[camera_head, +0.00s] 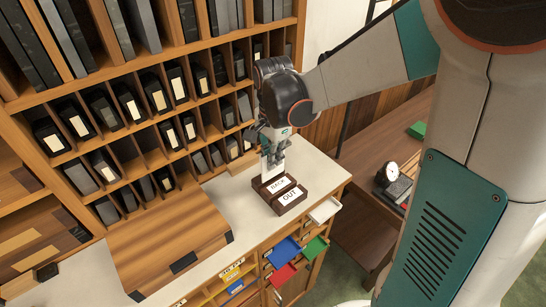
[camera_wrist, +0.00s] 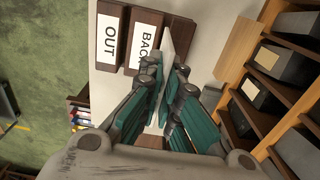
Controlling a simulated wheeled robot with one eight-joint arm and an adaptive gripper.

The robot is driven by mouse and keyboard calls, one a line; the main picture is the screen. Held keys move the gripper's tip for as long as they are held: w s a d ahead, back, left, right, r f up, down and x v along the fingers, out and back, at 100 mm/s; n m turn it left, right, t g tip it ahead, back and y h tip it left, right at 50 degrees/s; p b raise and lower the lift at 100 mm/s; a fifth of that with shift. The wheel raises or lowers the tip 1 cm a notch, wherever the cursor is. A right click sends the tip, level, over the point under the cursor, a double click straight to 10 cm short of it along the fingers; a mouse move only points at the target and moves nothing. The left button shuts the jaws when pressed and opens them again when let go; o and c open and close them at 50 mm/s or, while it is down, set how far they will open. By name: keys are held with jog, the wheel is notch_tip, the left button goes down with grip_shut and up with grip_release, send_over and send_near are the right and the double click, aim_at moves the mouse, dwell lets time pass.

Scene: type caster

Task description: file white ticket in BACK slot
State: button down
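The white ticket (camera_head: 266,166) is a thin upright card under my gripper (camera_head: 274,152). In the wrist view the ticket (camera_wrist: 172,42) runs edge-on from between the fingers of my gripper (camera_wrist: 165,75), which are closed on it. A dark wooden holder (camera_head: 263,191) on the counter has white labels, BACK (camera_head: 280,184) behind and OUT (camera_head: 289,196) in front. The wrist view shows the labels BACK (camera_wrist: 146,42) and OUT (camera_wrist: 110,38). The ticket's lower end is at the holder's rear, beside the BACK label. I cannot tell whether it is inside the slot.
The pale counter (camera_head: 238,200) is clear around the holder. Wooden pigeonholes (camera_head: 130,135) with dark boxes rise behind and left. A large wooden case (camera_head: 170,245) lies at left. Open coloured drawers, including a red one (camera_head: 282,275), jut out in front. A clock (camera_head: 392,171) stands at right.

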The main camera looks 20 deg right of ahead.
aim_at(273, 177)
jog(key=shift+f+b, duration=1.75)
jog(key=shift+f, duration=0.3)
jog(key=c, duration=1.7)
grip_release()
jog(key=shift+r+p, duration=1.85)
jog(key=shift+r, duration=1.15)
